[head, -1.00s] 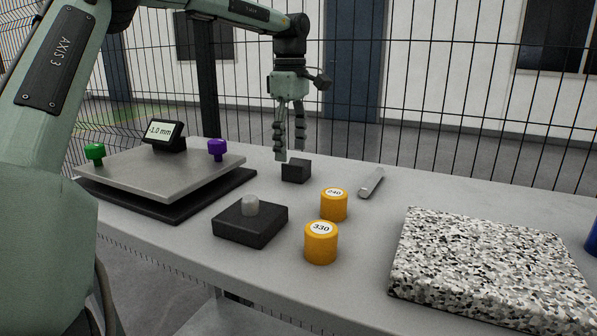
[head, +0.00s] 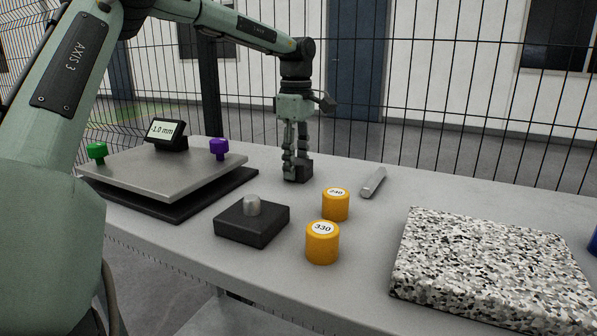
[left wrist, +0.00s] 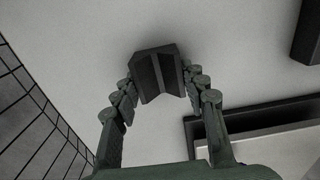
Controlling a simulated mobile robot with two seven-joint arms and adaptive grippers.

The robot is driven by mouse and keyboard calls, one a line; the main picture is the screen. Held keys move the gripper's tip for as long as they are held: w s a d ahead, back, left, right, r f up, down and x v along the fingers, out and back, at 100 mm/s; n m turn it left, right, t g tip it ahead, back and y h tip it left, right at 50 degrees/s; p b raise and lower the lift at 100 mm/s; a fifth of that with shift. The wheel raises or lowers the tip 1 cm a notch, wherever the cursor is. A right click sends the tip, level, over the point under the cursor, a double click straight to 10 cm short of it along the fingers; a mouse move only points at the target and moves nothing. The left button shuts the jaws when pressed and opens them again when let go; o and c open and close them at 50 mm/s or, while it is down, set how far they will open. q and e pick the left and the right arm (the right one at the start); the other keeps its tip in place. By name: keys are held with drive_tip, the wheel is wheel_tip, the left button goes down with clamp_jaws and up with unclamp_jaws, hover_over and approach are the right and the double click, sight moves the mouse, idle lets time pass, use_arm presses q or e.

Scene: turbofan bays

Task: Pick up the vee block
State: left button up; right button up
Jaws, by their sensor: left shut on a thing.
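The vee block is a small black block (head: 304,168) on the bench, with a groove along its top in the left wrist view (left wrist: 158,72). My left gripper (head: 297,172) reaches straight down onto it, with its fingers on either side of the block. In the left wrist view the gripper (left wrist: 158,88) is shut on the block's sides. The block appears to be at bench height; I cannot tell whether it still touches the bench. My right gripper is not in view.
A levelling plate (head: 160,172) with green and purple knobs and a -1.0 mm display (head: 166,134) stands left. A black block with a grey peg (head: 251,222), yellow cylinders marked 240 (head: 335,207) and 330 (head: 322,247), a metal bar (head: 373,183) and a speckled slab (head: 480,265) lie nearby.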

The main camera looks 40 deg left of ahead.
use_arm(q)
clamp_jaws()
drive_tip(key=shift+w+r, duration=0.1)
drive_tip(key=shift+r, duration=0.35)
wheel_tip(320, 180, up, 4)
drive_tip(key=shift+f, duration=0.2)
drive_tip(key=s+a+r, duration=0.5)
drive_tip(key=s+r, duration=0.1)
drive_tip(key=s, duration=0.4)
drive_tip(key=shift+s+a+r+b, duration=0.2)
drive_tip(key=shift+s+r+b, duration=0.05)
drive_tip(key=shift+b, duration=0.2)
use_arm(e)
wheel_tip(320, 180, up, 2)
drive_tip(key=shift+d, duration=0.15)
use_arm(q)
drive_tip(key=shift+s, duration=0.1)
